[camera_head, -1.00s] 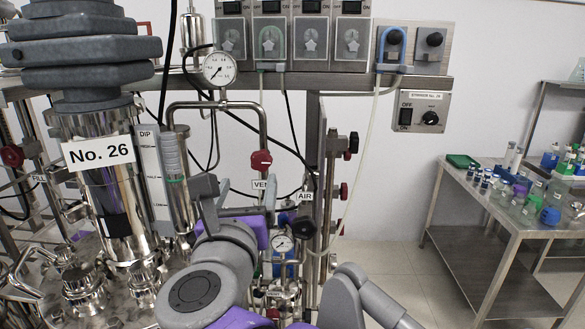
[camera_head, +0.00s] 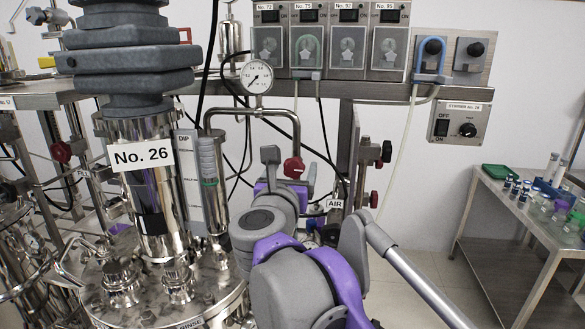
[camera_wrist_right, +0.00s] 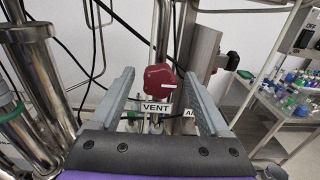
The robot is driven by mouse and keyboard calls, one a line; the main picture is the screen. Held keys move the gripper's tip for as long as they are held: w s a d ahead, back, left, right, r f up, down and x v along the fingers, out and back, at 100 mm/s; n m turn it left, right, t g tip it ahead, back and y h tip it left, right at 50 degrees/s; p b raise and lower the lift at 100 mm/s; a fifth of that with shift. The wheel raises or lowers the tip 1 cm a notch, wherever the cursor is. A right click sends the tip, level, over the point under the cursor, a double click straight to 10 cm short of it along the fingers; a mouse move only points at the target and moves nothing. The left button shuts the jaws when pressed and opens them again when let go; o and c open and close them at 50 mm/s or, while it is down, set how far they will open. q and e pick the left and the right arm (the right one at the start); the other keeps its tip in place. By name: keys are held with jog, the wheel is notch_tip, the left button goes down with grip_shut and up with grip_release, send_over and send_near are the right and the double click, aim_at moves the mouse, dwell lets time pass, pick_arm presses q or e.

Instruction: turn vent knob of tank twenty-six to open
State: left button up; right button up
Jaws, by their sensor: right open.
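The tank (camera_head: 150,205) labelled "No. 26" stands left of centre in the head view. The red vent knob (camera_head: 293,167) sits on the pipe to its right, just beyond my right gripper (camera_head: 284,174). In the right wrist view the knob (camera_wrist_right: 160,77) shows between the two grey fingers of my right gripper (camera_wrist_right: 158,86), with the VENT label (camera_wrist_right: 158,108) below it. The fingers are open and apart from each other. I cannot tell how far they reach around the knob. In the head view my gripper hides the VENT label. My left gripper is not in view.
A pressure gauge (camera_head: 257,77) tops the bent pipe. Pump heads (camera_head: 307,47) line the rack above. A steel table (camera_head: 520,205) with bottles stands farther right.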

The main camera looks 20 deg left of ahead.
grip_shut()
dwell(0.4)
jog(key=shift+n, duration=0.3)
jog(key=n, duration=1)
jog(key=shift+a, duration=0.1)
jog(key=n, duration=0.6)
jog(key=shift+f+b, duration=0.15)
jog(key=shift+b, duration=0.15)
jog(key=n, duration=0.5)
jog(key=shift+n, duration=0.3)
